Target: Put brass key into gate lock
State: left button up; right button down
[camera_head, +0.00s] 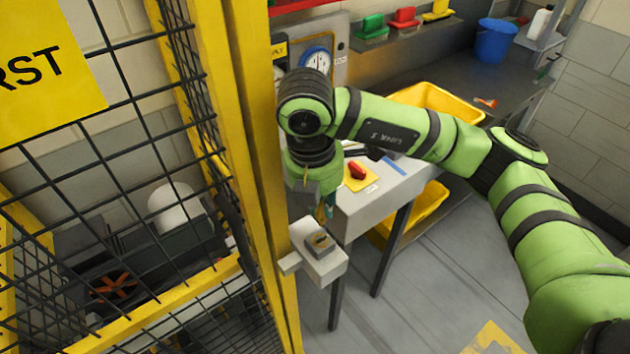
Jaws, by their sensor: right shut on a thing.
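The gate lock (318,265) is a pale grey box on the yellow gate post, with a darker raised plate and a brass-coloured round piece (320,240) on its top. My right gripper (326,213) points down just above the lock, at the end of the green arm. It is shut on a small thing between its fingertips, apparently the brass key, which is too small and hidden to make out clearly. A gap seems to show between fingertips and lock top. My left gripper is not in view.
The yellow gate post (250,150) and black mesh stand close left of the gripper. Behind is a grey table (375,205) with a red button on a yellow plate (359,173). A yellow bin (440,98) and blue bucket (496,42) are farther back.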

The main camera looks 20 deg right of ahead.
jog(key=shift+w+r+m, duration=0.25)
jog(key=shift+r+m, duration=0.2)
jog(key=shift+m, duration=0.55)
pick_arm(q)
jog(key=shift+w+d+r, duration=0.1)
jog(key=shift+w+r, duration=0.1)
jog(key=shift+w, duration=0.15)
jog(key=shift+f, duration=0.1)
pick_arm(e)
jog(key=b, duration=0.6)
send_over(321, 238)
jog(key=f, duration=0.6)
jog(key=shift+s+a, duration=0.1)
jog(key=shift+a, duration=0.1)
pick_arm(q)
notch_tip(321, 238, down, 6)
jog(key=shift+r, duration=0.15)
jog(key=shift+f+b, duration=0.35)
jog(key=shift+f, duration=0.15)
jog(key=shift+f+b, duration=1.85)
pick_arm(e)
jog(key=shift+f, duration=1.75)
